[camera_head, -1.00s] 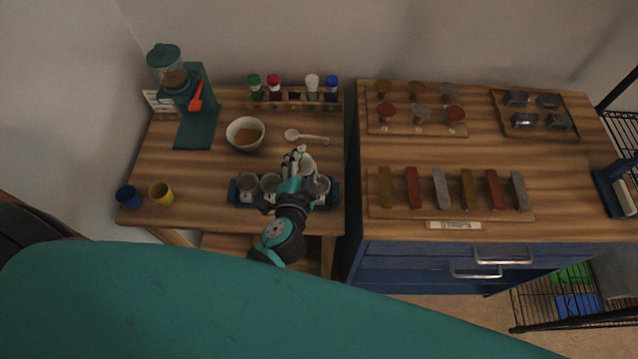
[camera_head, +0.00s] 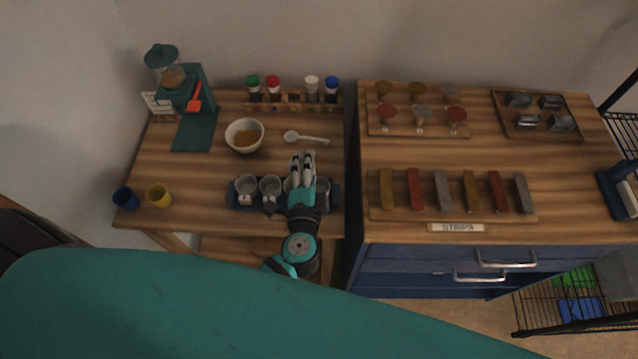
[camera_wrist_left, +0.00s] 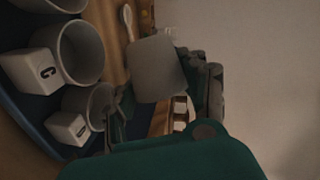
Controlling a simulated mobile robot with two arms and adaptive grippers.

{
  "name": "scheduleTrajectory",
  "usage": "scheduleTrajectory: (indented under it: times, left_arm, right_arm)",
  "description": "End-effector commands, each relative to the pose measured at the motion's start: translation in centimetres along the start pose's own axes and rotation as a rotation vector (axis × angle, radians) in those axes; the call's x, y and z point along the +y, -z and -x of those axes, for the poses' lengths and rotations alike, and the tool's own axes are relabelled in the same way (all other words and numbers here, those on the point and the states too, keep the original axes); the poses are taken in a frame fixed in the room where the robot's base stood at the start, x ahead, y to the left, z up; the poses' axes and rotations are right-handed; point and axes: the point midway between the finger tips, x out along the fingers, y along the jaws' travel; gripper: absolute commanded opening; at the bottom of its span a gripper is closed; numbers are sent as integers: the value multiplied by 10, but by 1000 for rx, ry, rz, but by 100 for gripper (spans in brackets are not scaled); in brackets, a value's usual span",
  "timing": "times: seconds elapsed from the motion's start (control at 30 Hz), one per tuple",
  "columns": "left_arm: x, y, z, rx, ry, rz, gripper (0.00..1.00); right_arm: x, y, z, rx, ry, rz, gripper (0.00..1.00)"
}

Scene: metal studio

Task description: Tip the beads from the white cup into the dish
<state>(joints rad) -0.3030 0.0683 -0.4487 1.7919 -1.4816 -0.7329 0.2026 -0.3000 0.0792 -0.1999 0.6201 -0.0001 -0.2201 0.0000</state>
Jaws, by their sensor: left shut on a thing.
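My left gripper (camera_head: 302,160) is above the dark blue tray (camera_head: 232,197) of cups, pointing towards the back of the table. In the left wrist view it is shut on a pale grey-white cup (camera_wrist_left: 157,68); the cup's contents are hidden. In the head view my gripper hides most or all of this cup. Other pale cups (camera_head: 245,184) stand in the tray; the left wrist view shows two with lettered tags, one tag reading C (camera_wrist_left: 45,72). The white round dish (camera_head: 233,143) holds something brown, behind and left of my gripper. My right gripper is not in view.
A white spoon (camera_head: 308,138) lies between my gripper and a rack of capped bottles (camera_head: 293,108). A teal dispenser (camera_head: 185,85) stands back left.

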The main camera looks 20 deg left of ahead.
Motion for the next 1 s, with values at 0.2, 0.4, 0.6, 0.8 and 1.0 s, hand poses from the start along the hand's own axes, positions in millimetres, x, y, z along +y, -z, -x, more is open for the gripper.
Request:
scheduleTrajectory:
  times: [0.2,0.4,0.6,0.8,1.0]
  left_arm:
    - [1,2,1,-1,11,-26,14]
    - [1,4,1,-4,20,-49,14]
    - [1,6,2,-6,30,-75,14]
    - [2,8,2,-7,39,-100,14]
    - [2,10,3,-9,49,-124,14]
  right_arm:
    - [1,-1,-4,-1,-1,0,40]
    - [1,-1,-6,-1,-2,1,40]
    - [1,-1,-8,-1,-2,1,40]
    - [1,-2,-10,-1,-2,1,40]
    - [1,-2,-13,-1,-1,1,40]
